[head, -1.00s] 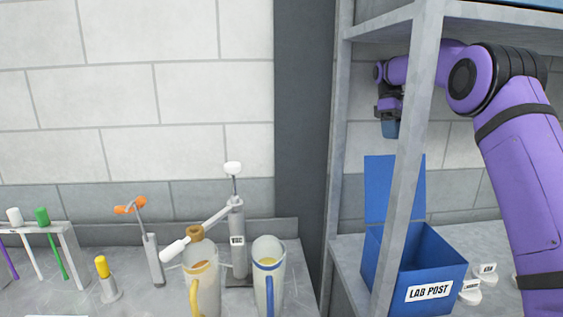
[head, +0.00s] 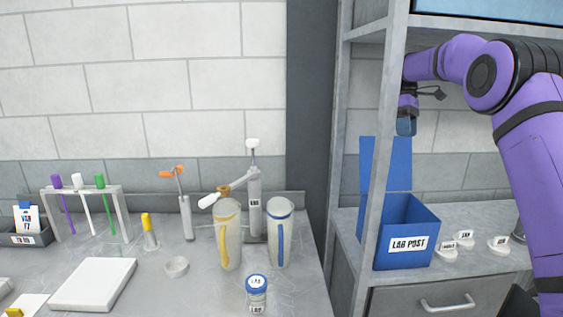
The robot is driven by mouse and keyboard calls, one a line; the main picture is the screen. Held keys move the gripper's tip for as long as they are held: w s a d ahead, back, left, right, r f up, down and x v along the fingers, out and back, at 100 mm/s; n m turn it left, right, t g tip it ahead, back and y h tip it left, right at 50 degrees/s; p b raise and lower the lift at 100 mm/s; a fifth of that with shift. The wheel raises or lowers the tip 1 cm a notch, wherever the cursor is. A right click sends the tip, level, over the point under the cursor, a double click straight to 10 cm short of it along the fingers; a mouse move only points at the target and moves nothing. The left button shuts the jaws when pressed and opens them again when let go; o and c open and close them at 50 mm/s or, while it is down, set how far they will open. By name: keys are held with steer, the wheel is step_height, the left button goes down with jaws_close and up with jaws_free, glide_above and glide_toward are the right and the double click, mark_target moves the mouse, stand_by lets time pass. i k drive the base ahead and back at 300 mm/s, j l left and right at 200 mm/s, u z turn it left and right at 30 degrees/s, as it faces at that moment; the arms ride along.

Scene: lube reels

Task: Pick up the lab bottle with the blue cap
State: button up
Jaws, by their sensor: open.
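The lab bottle with the blue cap (head: 257,294) stands upright on the grey bench at the bottom middle of the head view. It is small and clear, with a white label. My gripper (head: 405,127) is at the upper right, inside the shelf bay and above the blue box. It points down, far to the right of the bottle and well above it.
Two jugs, yellow-handled (head: 228,235) and blue-handled (head: 280,233), stand behind the bottle. A white pad (head: 93,284) and a small dish (head: 177,266) lie left.

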mark_target(257, 304)
steer(key=k, duration=0.85)
